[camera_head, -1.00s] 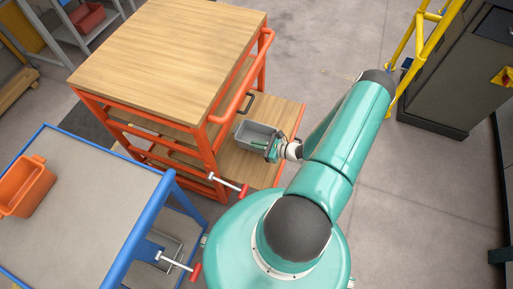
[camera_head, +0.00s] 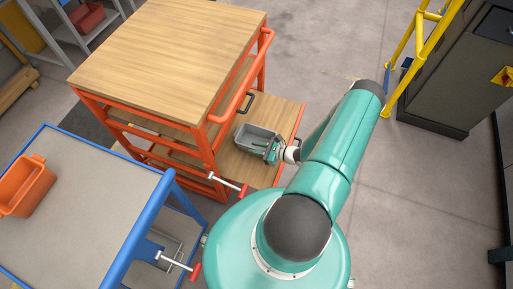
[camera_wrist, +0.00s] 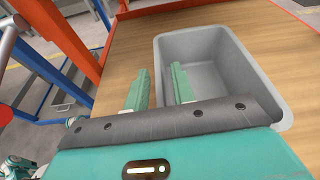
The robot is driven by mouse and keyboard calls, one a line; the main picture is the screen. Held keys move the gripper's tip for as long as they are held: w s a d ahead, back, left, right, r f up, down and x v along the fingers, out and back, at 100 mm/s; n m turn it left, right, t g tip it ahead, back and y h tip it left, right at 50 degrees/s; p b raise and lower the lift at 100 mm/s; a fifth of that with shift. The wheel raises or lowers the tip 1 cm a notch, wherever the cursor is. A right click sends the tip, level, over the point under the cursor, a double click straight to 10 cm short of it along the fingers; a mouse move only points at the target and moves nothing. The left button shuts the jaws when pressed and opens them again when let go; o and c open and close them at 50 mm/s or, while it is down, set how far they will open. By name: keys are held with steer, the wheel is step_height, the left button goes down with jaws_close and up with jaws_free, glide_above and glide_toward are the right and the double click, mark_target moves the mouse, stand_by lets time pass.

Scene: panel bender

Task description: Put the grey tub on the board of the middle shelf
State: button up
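The grey tub (camera_head: 263,131) is an open box on, or just above, a wooden board (camera_head: 236,164) that sticks out from the right side of the orange trolley; I cannot tell whether it touches the board. My gripper (camera_head: 271,150) is at the tub's near right end. In the wrist view, the gripper's two green fingers (camera_wrist: 160,84) are close together, one outside and one inside the tub (camera_wrist: 228,84), with its wall between them. They look shut on that wall. The lower fingers are partly hidden by the gripper body.
The trolley's wooden top (camera_head: 170,60) and orange rail (camera_head: 240,80) stand higher, left of the tub. A blue-framed table (camera_head: 90,215) with an orange bin (camera_head: 25,188) is at lower left. A yellow frame (camera_head: 412,60) and dark cabinet (camera_head: 455,85) stand right. Floor between is clear.

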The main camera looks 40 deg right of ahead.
steer(key=shift+r, duration=0.15)
steer(key=v, duration=1.2)
